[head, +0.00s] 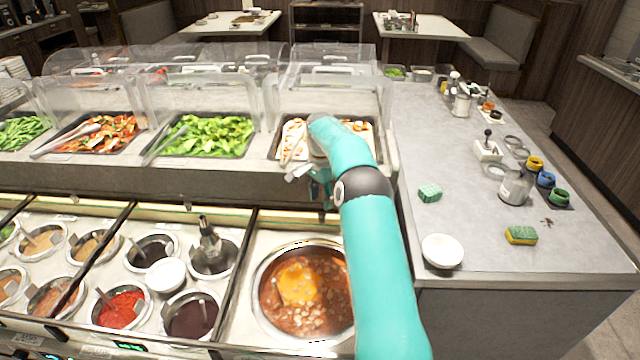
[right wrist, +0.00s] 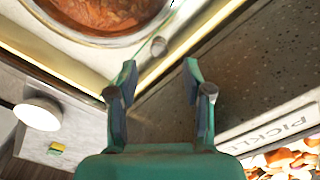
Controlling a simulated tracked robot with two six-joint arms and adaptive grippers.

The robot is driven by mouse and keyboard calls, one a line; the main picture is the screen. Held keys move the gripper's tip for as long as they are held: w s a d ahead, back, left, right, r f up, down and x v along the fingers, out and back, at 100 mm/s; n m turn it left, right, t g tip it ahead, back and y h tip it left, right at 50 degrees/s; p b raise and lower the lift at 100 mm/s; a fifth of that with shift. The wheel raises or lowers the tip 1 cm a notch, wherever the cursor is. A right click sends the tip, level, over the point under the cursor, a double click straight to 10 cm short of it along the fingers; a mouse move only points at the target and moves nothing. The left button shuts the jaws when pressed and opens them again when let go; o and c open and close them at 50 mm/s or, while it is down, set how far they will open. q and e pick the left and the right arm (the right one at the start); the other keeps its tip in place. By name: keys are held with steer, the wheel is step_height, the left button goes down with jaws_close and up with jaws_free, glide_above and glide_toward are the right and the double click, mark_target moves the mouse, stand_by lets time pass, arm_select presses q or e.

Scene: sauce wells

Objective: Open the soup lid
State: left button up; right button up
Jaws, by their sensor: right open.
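The soup well (head: 305,290) is a large round steel-rimmed pot of red-brown soup, front and centre in the head view. The soup also shows at the top of the right wrist view (right wrist: 108,12). I cannot tell whether a clear lid covers it; no separate lid is plain. My right gripper (head: 306,177) is beyond the well, near the back ledge, partly hidden by its own arm. In the right wrist view its two fingers (right wrist: 160,66) are apart with nothing between them. A small grey round piece (right wrist: 160,46) shows just past the fingertips, near the soup rim. My left gripper is not in view.
Sauce wells (head: 122,306) with ladles lie left of the soup. Food trays (head: 205,136) under clear covers stand behind the ledge. A white bowl (head: 442,251) and sponges (head: 521,235) sit on the right counter, which has free room.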

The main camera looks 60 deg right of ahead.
steer(key=shift+r, duration=2.8)
